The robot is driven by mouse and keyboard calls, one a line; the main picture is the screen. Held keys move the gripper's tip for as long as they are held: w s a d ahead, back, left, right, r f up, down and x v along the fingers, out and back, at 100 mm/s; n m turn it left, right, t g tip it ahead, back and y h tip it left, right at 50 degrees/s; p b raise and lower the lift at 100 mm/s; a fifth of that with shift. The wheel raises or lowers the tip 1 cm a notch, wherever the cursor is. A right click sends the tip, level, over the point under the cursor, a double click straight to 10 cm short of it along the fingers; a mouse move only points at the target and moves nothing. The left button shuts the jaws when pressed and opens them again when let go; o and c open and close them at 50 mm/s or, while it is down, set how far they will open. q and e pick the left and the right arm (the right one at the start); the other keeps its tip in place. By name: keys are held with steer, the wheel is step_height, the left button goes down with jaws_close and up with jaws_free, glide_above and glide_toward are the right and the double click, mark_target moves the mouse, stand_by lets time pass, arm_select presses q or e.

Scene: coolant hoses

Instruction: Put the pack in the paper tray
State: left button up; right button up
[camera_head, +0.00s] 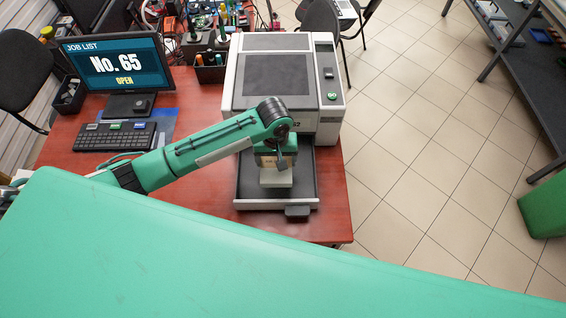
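The paper tray (247,186) is a dark, shallow drawer with a light rim, pulled out from the front of the printer (285,85). My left gripper (276,166) points down over the middle of the tray. It is shut on the pack (276,181), a small pale block that shows below it, inside the tray's outline. The fingers and much of the pack are hidden from above, and I cannot tell whether the pack touches the tray floor. My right gripper is not in view.
The red table (210,205) also bears a monitor (115,65) reading "JOB LIST No. 65 OPEN", a keyboard (114,136) and a tool holder (208,70). The tray's handle (298,213) juts towards the table's front edge. Tiled floor (400,150) lies open to the right.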

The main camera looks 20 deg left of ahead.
mark_target(276, 170)
arm_select(q)
steer(key=shift+f+p, duration=0.45)
steer(key=shift+f, duration=2.75)
steer(key=o, duration=1.1)
steer(key=shift+f, duration=0.15)
steer(key=shift+c, duration=0.2)
step_height(276, 170, up, 12)
steer(key=shift+r+b, duration=0.2)
steer(key=shift+b, duration=0.6)
